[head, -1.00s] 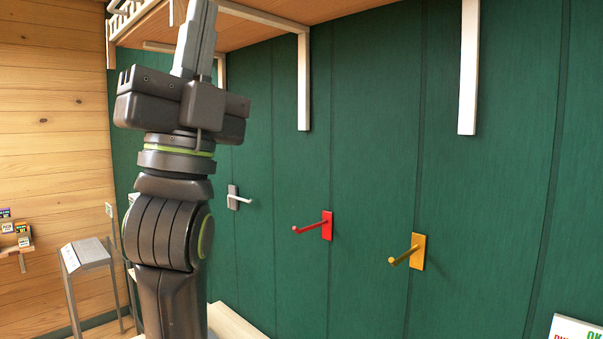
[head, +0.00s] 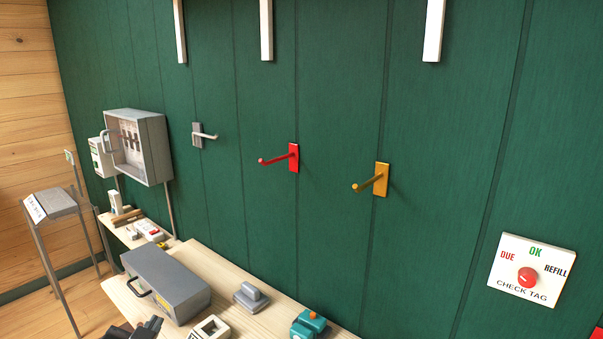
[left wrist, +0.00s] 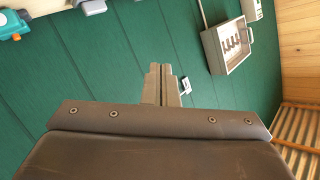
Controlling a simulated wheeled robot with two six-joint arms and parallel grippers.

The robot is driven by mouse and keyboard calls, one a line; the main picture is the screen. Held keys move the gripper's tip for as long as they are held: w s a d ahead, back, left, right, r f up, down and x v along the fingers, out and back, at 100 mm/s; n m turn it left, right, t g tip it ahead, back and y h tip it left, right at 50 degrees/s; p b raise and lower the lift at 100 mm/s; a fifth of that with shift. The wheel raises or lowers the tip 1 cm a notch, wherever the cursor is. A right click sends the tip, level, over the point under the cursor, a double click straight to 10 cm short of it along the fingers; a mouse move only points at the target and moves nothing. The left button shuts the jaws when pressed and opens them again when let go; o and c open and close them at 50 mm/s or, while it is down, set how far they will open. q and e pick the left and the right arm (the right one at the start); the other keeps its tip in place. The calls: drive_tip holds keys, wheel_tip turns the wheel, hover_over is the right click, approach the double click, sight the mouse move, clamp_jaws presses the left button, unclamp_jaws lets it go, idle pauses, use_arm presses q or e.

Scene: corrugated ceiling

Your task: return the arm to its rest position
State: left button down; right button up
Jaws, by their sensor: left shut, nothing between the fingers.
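My left gripper (head: 150,326) shows at the bottom left edge of the head view, in front of the wooden bench (head: 232,325). Only a dark part of it is in the picture; the rest of the arm is cut off. In the left wrist view its two grey fingers (left wrist: 163,82) are together with nothing between them. The green wall (left wrist: 110,60) lies beyond them. My right gripper is in neither view.
A grey metal box (head: 165,280) is on the bench close to the gripper, with a grey block (head: 251,297) and a teal device (head: 307,325) to the right. An open grey cabinet (head: 157,150), a red hook (head: 293,158) and a yellow hook (head: 381,180) are on the wall.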

use_arm(q)
drive_tip(key=s+a+f+n+g, duration=0.2)
drive_tip(key=s+f+g, duration=0.4)
drive_tip(key=s+f, duration=0.65)
drive_tip(key=s+a+f+n+g, duration=0.25)
drive_tip(key=s+f+g, duration=0.5)
drive_tip(key=s, duration=0.85)
drive_tip(key=s+d+f+x, duration=0.1)
drive_tip(key=s+d+x, duration=0.1)
drive_tip(key=x, duration=1.1)
drive_tip(key=s+d+x, duration=0.2)
drive_tip(key=x, duration=1.1)
drive_tip(key=s+f, duration=1.4)
drive_tip(key=f, duration=0.1)
drive_tip(key=shift+d+f+h, duration=0.15)
drive_tip(key=shift+f+h, duration=0.15)
drive_tip(key=shift+s+g, duration=0.1)
drive_tip(key=shift+g, duration=0.15)
